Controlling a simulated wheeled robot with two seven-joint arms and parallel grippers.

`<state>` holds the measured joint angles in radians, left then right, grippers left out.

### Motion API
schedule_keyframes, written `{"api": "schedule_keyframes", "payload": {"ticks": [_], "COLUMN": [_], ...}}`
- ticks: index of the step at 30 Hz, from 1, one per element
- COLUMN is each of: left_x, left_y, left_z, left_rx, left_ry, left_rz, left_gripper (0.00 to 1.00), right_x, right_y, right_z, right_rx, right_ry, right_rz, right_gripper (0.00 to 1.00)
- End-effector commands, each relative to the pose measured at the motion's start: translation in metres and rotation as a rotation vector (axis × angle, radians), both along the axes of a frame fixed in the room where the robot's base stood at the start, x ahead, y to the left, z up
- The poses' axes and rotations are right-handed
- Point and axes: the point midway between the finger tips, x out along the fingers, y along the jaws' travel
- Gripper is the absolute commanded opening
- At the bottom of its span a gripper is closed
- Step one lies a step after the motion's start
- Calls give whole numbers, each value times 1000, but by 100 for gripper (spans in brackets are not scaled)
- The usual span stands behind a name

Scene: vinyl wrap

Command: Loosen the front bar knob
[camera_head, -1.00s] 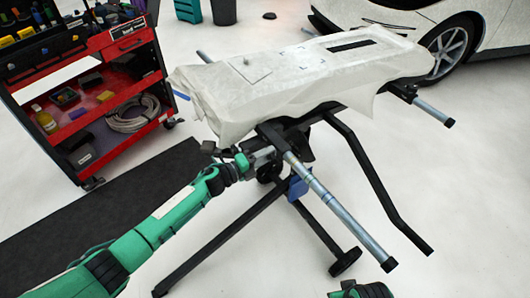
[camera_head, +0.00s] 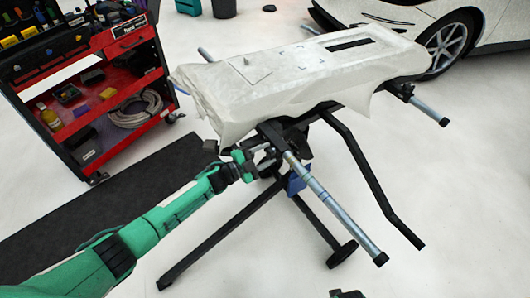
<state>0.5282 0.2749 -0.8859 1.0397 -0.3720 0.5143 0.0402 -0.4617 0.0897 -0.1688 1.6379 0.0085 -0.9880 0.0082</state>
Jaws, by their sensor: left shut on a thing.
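The stand (camera_head: 345,138) holds a white-wrapped panel (camera_head: 300,75) and has silver bars with black ends. The front bar (camera_head: 330,205) sticks out toward the lower right from under the panel. My left gripper (camera_head: 264,158) is at the inner end of this bar, just below the panel's near edge. It is shut on a small dark part there, which I take to be the front bar knob; my fingers mostly hide it. A blue part (camera_head: 296,184) hangs just below the bar.
A red tool cart (camera_head: 95,85) with tools and a coiled hose stands at the left. A dark mat (camera_head: 110,205) lies on the floor beside my left arm. A white car (camera_head: 440,35) is at the back right. The floor right of the stand is clear.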

Motion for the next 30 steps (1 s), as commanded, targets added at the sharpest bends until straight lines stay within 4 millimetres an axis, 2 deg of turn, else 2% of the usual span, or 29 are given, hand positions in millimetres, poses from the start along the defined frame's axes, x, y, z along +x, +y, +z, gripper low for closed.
{"api": "schedule_keyframes", "payload": {"ticks": [6,15,30], "left_x": [1,0,1], "left_y": [1,1,1], "left_z": [1,1,0], "left_rx": [-112,-267,-428], "left_ry": [171,400,639], "left_rz": [2,1,2], "left_gripper": [21,21,21], "right_x": [-10,-22,-34], "right_y": [-4,-9,-14], "right_z": [-22,-44,-61], "right_rx": [-6,-11,-15], "right_ry": [6,7,10], "right_rz": [3,7,10], "right_gripper": [36,36,36]}}
